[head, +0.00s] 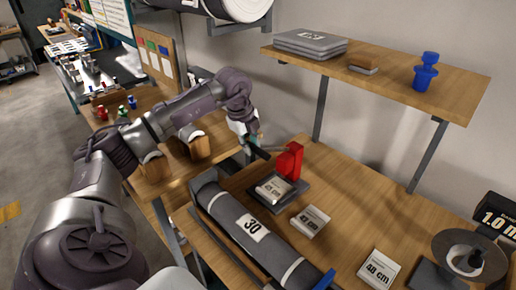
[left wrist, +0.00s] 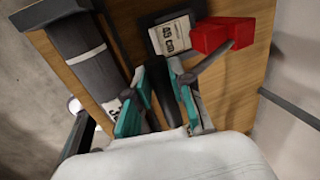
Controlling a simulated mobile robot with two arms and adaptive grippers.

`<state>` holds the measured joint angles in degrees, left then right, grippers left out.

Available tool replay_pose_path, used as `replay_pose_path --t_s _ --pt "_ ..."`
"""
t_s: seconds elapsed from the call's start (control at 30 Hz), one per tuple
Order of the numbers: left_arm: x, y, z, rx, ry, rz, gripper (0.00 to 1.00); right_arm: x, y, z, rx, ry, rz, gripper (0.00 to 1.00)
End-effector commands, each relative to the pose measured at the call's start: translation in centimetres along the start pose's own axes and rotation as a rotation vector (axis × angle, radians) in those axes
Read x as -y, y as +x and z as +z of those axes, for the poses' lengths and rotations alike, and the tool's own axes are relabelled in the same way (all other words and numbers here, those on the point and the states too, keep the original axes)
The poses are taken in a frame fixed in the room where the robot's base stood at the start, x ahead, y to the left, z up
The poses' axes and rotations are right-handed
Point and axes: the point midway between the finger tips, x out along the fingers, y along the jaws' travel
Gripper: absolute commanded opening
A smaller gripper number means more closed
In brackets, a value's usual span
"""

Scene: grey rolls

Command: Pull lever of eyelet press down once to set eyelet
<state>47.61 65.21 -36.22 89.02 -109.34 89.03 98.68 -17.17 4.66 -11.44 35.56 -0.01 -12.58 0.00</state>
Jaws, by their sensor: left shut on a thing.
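The red eyelet press (head: 289,161) stands on a dark base plate on the wooden table, and it also shows at the top of the left wrist view (left wrist: 212,36). Its grey lever (left wrist: 208,62) sticks out from the red body toward my left gripper. My left gripper (head: 255,140) is at the lever's free end, left of the press. In the left wrist view its teal fingers (left wrist: 164,66) are shut on the lever near its end; the exact contact is partly hidden. My right gripper is not in view.
A dark roll marked 30 (head: 248,226) lies along the table's front left edge. White length cards (head: 310,221) lie near the press. A shelf (head: 385,80) with grey mats and a blue object hangs above the back.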

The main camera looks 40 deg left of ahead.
Motion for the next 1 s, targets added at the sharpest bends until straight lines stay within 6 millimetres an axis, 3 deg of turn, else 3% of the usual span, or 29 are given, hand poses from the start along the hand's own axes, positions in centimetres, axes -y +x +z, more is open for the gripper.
replay_pose_path --t_s 1.0 --pt "-1.7 2.2 0.0 0.0 0.0 0.004 0.08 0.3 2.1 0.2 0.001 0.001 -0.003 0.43"
